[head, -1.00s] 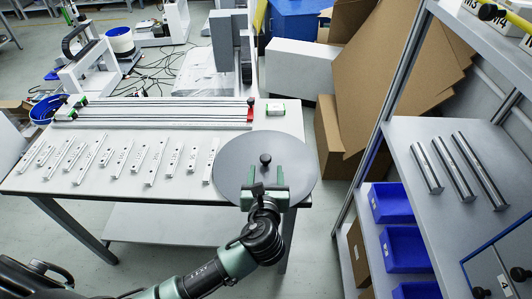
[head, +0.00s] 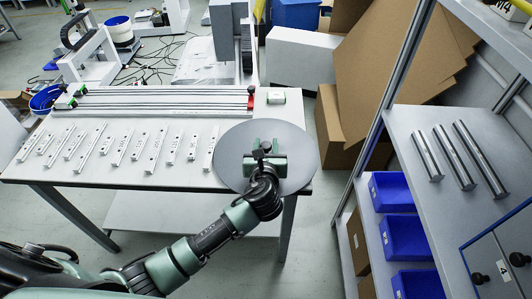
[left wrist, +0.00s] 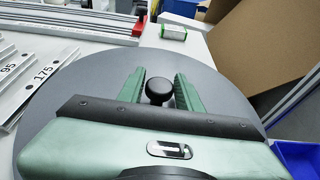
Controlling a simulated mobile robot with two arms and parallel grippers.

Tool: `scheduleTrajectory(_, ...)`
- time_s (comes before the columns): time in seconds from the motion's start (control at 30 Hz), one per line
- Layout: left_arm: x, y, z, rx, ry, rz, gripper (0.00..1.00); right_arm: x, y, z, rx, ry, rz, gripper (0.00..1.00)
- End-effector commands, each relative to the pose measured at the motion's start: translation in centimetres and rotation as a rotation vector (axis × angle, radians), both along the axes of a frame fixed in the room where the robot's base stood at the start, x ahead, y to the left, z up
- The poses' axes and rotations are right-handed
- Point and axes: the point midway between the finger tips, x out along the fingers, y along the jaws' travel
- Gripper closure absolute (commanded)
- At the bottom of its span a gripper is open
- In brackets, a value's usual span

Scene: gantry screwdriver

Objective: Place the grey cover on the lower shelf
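The grey cover (head: 232,158) is a large flat round disc with a black knob at its middle. It lies at the right end of the white table and reaches a little past its front edge. My left gripper (head: 266,147) is over it, with its green fingers closed in on both sides of the knob. In the left wrist view, the knob (left wrist: 158,90) sits between the two fingertips (left wrist: 161,80), close to both. The lower shelf (head: 368,240) is at the right, partly hidden by blue bins. My right gripper is not in view.
Several labelled metal strips (head: 122,146) lie left of the cover, with long rails (head: 160,100) behind them. A small green-white box (head: 277,96) stands behind the cover. Blue bins (head: 405,240) fill part of the lower shelf; metal rods (head: 450,157) lie on the upper one.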

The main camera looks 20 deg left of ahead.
Motion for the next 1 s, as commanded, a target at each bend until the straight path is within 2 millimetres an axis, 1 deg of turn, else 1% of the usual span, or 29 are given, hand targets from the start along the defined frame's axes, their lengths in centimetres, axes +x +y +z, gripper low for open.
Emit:
scheduleTrajectory(0.03,0.0,0.0,0.0,0.000,0.000,0.000,0.83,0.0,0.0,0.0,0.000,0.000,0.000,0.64)
scheduleTrajectory(0.1,0.0,0.0,0.0,0.000,0.000,0.000,1.00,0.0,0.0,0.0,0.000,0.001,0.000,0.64)
scheduleTrajectory(0.47,0.0,0.0,0.2,0.001,-0.004,0.000,1.00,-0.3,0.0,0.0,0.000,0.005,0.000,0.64)
scheduleTrajectory(0.63,0.1,0.0,1.2,0.000,-0.006,-0.001,1.00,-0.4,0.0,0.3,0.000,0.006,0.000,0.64)
scheduleTrajectory(0.77,0.1,0.0,3.1,0.000,-0.007,0.000,1.00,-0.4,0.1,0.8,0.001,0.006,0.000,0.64)
scheduleTrajectory(0.87,0.1,0.0,5.3,-0.001,-0.010,0.000,1.00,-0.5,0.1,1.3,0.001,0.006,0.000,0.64)
scheduleTrajectory(0.97,0.1,0.0,8.2,0.000,-0.012,-0.001,1.00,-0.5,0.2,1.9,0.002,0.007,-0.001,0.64)
scheduleTrajectory(1.0,0.1,0.0,9.4,-0.002,-0.012,-0.001,1.00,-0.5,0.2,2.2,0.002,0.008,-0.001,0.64)
